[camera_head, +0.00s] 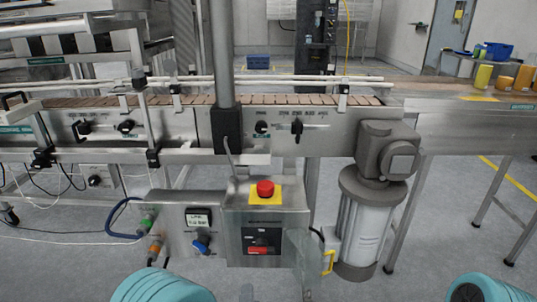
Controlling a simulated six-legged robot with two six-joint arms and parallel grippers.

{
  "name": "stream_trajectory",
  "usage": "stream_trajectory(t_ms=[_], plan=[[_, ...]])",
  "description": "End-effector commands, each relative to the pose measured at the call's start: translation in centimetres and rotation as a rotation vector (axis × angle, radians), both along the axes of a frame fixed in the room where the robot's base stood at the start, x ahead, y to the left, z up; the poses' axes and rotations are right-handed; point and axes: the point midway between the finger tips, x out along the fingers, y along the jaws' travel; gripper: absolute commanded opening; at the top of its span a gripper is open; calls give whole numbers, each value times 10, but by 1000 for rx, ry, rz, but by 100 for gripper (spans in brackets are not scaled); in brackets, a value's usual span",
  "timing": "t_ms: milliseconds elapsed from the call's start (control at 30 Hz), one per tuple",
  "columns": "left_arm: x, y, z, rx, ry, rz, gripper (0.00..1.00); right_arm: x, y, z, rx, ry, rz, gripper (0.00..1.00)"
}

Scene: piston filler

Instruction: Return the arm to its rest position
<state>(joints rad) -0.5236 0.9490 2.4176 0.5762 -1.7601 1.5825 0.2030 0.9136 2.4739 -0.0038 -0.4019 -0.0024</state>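Neither of my grippers shows in the head view. Only teal rounded parts of my own body show at the bottom edge, one left of the middle and one at the right corner. Whether the grippers are open or shut is hidden. In front of me stands the filler's steel control box (237,222) with a red emergency button (265,188) on a yellow plate. Below the button is a red-and-black switch (260,244). To its left are a small display (198,218) and a blue knob (201,244).
A conveyor (320,118) runs across behind the box, with guide rails above it. A grey motor unit (365,215) stands right of the box. A yellow handle (328,262) sits between them.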

Motion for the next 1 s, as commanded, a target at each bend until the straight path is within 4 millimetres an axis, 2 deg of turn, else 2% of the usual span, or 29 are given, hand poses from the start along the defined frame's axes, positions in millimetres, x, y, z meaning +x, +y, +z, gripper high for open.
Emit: stream_trajectory(t_ms=[33,200,300,500,667,833,900,1000], plan=[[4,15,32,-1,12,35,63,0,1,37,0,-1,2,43],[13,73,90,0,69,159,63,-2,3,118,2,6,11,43],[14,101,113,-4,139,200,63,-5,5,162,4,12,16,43],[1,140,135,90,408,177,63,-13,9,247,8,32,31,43],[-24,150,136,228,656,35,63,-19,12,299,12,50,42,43],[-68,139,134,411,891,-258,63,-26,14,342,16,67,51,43],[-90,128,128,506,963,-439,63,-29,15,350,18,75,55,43],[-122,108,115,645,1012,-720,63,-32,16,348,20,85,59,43]])
